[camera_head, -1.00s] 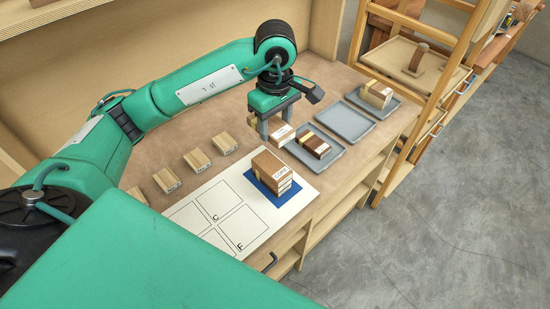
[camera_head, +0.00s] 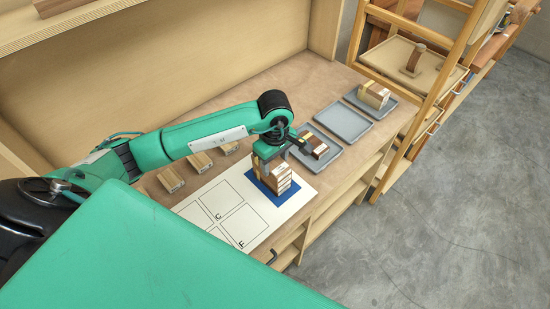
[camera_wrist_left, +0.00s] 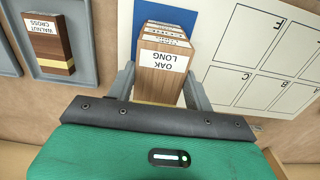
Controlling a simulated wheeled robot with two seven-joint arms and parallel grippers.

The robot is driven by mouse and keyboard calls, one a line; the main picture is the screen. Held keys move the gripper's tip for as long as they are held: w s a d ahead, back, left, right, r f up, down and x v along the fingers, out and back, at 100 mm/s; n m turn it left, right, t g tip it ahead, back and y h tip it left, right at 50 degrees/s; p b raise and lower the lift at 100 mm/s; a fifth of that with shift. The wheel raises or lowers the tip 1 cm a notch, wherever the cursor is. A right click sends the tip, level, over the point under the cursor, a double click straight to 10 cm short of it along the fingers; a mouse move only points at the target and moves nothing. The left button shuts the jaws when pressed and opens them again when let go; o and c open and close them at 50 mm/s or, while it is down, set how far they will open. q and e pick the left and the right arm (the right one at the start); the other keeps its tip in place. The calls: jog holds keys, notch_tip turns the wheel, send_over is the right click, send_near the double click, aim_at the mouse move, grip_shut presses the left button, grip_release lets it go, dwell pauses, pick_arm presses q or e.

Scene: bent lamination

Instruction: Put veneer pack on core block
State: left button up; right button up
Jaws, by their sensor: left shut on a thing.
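My left gripper (camera_head: 272,163) points down over the blue mat (camera_head: 268,194), with its fingers shut on a veneer pack. In the left wrist view this pack (camera_wrist_left: 165,84) is a wooden block labelled OAK LONG, between the fingers (camera_wrist_left: 160,78). The core block (camera_head: 284,184) stands on the blue mat below the pack, partly hidden by it and the gripper. The pack lines up over the stack; I cannot tell whether it touches. My right gripper is not in view.
A WALNUT CROSS pack (camera_wrist_left: 50,48) lies on a grey tray (camera_wrist_left: 88,62) beside the mat. Several wooden blocks (camera_head: 170,180) stand left of the white sheet (camera_head: 245,240) marked C and F.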

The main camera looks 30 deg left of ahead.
aim_at(275, 164)
pick_arm(q)
jog(key=shift+f, duration=0.15)
jog(key=o, duration=1)
jog(key=shift+c, duration=0.2)
jog(key=shift+o, duration=0.2)
jog(key=shift+r, duration=0.3)
notch_tip(275, 164, up, 12)
jog(key=b, duration=0.4)
jog(key=shift+b, duration=0.3)
jog(key=shift+f, duration=0.15)
